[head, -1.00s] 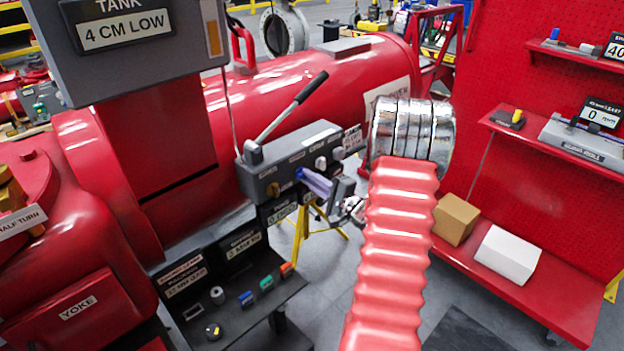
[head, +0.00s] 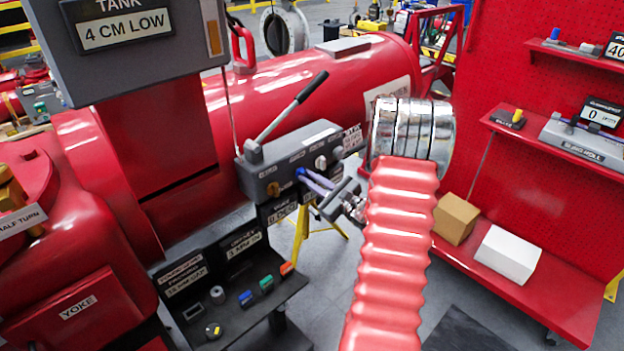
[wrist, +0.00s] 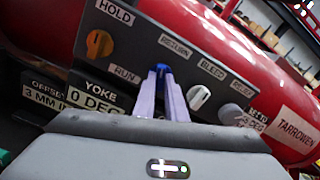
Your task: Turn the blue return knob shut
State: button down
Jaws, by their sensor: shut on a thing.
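The blue return knob (wrist: 161,67) sits on the grey panel under the RETURN label (wrist: 175,48) in the wrist view. In the head view the knob (head: 300,172) shows as a small blue spot at the panel's front. My gripper (wrist: 164,76) is shut on it, with its two pale lilac fingers reaching to the knob. The fingertips hide much of the knob, so its exact angle is hard to tell. In the head view my gripper (head: 304,177) comes to the panel from the right.
An orange knob (wrist: 99,44) is left of the blue one, and a white knob (wrist: 199,97) is right, under BLEED. A long black-handled lever (head: 290,106) rises from the panel (head: 290,158). A shelf with small coloured parts (head: 258,310) lies below.

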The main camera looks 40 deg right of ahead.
jog(key=m, duration=0.3)
jog(key=shift+a+f, duration=0.1)
jog(key=shift+a, duration=0.1)
jog(key=shift+m, duration=0.4)
jog(key=c, duration=1.8)
grip_release()
jog(key=shift+d, duration=0.1)
jog(key=shift+s, duration=0.15)
jog(key=s, duration=1.3)
jog(key=shift+s+d, duration=0.2)
jog(key=shift+s, duration=0.1)
